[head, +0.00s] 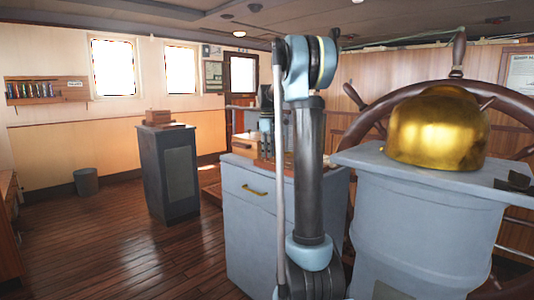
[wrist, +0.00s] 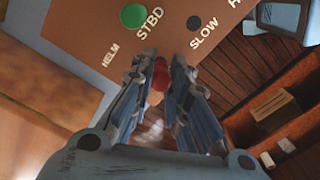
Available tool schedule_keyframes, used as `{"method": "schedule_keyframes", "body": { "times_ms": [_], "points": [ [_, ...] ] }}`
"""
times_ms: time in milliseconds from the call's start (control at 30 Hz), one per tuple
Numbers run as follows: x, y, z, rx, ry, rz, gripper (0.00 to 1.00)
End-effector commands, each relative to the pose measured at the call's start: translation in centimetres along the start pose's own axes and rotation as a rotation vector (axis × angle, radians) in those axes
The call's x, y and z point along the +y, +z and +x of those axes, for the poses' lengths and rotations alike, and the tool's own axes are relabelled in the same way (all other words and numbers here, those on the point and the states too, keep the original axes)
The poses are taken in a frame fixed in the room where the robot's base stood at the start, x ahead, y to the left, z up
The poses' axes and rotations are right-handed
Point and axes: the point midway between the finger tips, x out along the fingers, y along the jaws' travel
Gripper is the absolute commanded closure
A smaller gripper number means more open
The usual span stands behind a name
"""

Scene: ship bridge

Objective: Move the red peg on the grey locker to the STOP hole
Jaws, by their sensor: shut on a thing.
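My gripper (wrist: 164,80) is shut on the red peg (wrist: 160,74), whose rounded red end shows between the fingertips in the wrist view. Beyond it is a brown peg board (wrist: 90,32) with white labels HELM, STBD and SLOW, and part of another label cut off at the edge. A green peg (wrist: 133,16) stands by STBD. A dark hole (wrist: 193,22) shows by SLOW. The STOP hole is not visible.
A pedestal with a brass dome (head: 438,130) and a ship's wheel (head: 368,115) stand close on the right. A dark cabinet (head: 168,175) stands to the left, with open floor (head: 110,245) before it.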

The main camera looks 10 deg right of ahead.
Motion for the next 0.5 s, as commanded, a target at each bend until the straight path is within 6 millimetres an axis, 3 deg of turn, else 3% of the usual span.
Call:
{"method": "schedule_keyframes", "body": {
  "times_ms": [500],
  "points": [
    [0.02,0.01,0.44,0.000,0.000,0.000,0.94]
  ]
}}
